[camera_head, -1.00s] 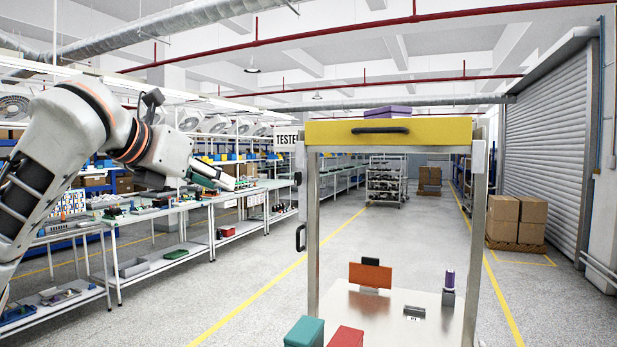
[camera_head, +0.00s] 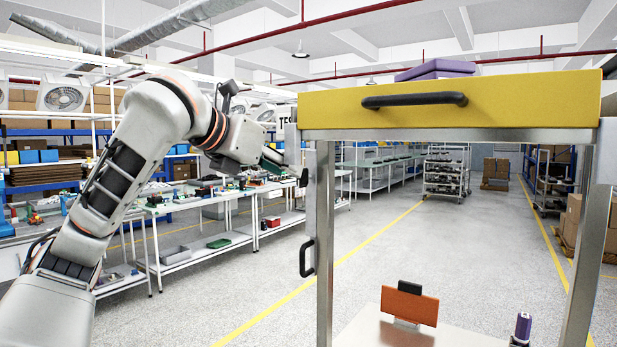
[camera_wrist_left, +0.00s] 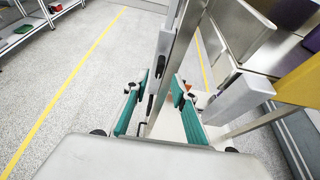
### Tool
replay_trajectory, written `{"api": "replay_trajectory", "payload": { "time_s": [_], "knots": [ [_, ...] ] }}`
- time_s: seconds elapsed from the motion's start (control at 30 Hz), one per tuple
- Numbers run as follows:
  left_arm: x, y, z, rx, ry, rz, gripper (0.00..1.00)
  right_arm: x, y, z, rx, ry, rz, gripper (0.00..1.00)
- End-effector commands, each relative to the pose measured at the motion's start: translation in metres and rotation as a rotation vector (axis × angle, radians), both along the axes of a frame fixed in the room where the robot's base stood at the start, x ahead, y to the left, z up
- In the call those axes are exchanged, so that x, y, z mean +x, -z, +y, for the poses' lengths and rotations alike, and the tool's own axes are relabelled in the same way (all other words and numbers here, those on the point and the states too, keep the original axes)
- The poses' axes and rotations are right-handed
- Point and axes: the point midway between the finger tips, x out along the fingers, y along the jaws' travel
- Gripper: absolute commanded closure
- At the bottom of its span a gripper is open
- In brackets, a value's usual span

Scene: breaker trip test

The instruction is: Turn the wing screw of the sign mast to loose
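The sign mast is a grey upright at the near left post of the cart; its sign (camera_head: 284,112) is partly cut off by the cart's top. A small dark piece (camera_wrist_left: 160,67) on the upright in the left wrist view may be the wing screw, but its setting cannot be read. My left gripper (camera_head: 278,162) reaches the mast from the left in the head view, its tips partly hidden. In the left wrist view its two teal fingers (camera_wrist_left: 155,86) are apart, with the upright beyond and between them. I see no grip on the screw. My right gripper is not in view.
The cart has a yellow drawer (camera_head: 450,107) with a black handle and purple boxes (camera_head: 437,69) on top. A black side handle (camera_head: 306,258) sits below the gripper. An orange panel (camera_head: 409,304) stands on the lower shelf. Workbenches (camera_head: 190,205) line the left; the floor beyond is open.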

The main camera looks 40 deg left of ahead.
Motion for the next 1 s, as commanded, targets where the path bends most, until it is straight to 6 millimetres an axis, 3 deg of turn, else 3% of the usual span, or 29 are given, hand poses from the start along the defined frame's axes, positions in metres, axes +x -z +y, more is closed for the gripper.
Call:
{"api": "replay_trajectory", "payload": {
  "time_s": [0.4,0.8,0.83,0.93,1.0],
  "knots": [
    [0.054,0.024,0.006,-0.002,-0.001,0.003,0.74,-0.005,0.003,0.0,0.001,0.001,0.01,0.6],
    [0.063,0.027,0.007,0.0,0.0,0.001,0.74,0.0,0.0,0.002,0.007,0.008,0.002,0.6],
    [0.063,0.027,0.007,0.0,0.0,0.001,0.76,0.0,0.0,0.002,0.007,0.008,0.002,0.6],
    [0.063,0.027,0.007,0.0,0.0,0.001,1.0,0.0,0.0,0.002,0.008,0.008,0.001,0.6],
    [0.063,0.027,0.007,0.0,0.0,0.001,1.0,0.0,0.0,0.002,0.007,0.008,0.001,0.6]
  ]
}}
